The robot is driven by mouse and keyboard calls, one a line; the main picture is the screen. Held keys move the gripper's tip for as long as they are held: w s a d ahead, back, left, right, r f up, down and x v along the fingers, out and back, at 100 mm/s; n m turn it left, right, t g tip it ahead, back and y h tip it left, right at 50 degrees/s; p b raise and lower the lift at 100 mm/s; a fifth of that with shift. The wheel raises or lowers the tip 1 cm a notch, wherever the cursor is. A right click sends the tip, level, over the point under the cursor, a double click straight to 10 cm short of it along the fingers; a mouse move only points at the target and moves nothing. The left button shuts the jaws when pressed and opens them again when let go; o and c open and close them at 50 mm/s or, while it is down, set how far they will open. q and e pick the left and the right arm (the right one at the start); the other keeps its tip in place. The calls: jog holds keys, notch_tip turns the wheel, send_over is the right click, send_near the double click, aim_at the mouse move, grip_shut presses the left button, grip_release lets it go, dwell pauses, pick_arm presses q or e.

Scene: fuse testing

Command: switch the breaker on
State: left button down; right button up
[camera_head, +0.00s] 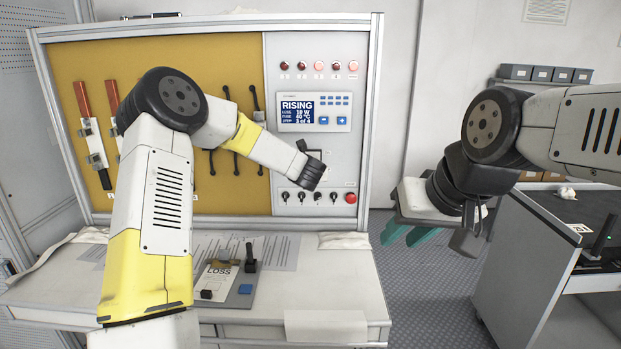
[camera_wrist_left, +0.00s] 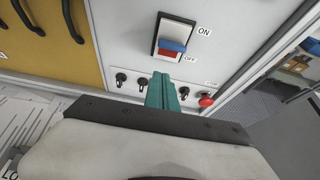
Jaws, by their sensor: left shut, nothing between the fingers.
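The breaker (camera_wrist_left: 172,46) is a rocker with a blue and a red part in a black frame on the grey panel, with ON marked at its upper right and OFF at its lower right. Its position is hard to tell. In the head view my left wrist covers most of it. My left gripper (camera_wrist_left: 162,90) is shut and empty, its teal fingertips just below the breaker's frame in the wrist picture; I cannot tell whether they touch the panel. My right gripper (camera_head: 407,236) hangs open and empty to the right of the bench, away from the panel.
Several black knobs and a red button (camera_head: 351,198) sit below the breaker. A display (camera_head: 314,112) reading RISING and a row of lamps are above. A board (camera_head: 238,286) with a small lever lies on the bench (camera_head: 350,270). A grey cart (camera_head: 530,245) stands at right.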

pick_arm(q)
jog(key=s+r, duration=0.4)
jog(key=s, duration=0.1)
jog(key=shift+r, duration=0.4)
